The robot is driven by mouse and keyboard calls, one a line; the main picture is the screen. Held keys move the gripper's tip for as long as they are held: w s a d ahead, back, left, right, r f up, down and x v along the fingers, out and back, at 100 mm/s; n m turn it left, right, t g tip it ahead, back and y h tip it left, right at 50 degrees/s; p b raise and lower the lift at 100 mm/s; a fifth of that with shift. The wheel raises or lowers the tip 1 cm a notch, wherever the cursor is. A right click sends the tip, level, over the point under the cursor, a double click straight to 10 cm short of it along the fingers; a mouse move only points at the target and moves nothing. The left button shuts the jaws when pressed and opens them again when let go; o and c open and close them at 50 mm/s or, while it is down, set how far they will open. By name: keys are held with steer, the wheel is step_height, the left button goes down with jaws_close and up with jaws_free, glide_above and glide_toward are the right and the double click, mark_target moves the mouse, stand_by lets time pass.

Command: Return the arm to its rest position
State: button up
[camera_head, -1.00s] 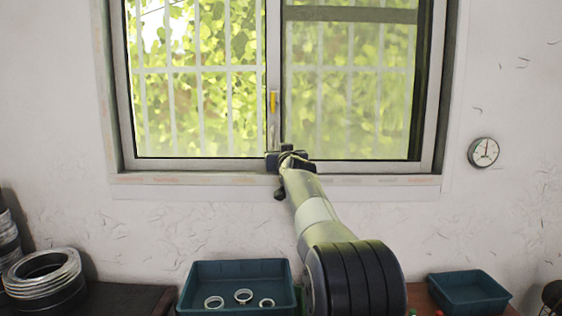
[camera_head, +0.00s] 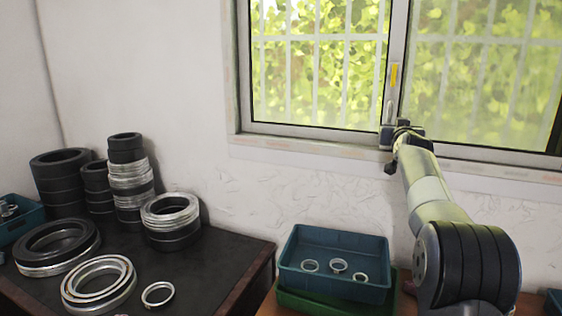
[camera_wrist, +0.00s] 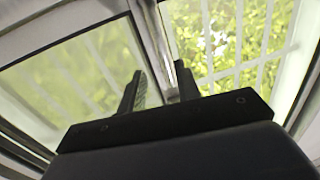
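My arm (camera_head: 432,190) reaches up and forward from the lower right in the head view. My gripper (camera_head: 402,131) is at its far end, in front of the window's lower frame, and looks small there. In the wrist view my gripper (camera_wrist: 158,72) shows two dark fingers standing apart with a clear gap between them. Nothing is held between the fingers. The window fills the view behind them.
A teal tray (camera_head: 335,238) with three small rings sits on a green tray (camera_head: 312,303) below the arm. A dark table (camera_head: 205,275) at left carries stacks of bearing rings (camera_head: 128,175). The window (camera_head: 320,70) is behind my gripper.

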mark_target(390, 123)
steer(key=p+x, duration=0.4)
steer(key=x, duration=0.1)
steer(key=shift+w+r, duration=0.15)
steer(key=shift+w, duration=0.25)
steer(key=shift+w+d+p, duration=0.1)
steer(key=shift+w+p, duration=0.4)
steer(key=shift+w, duration=0.2)
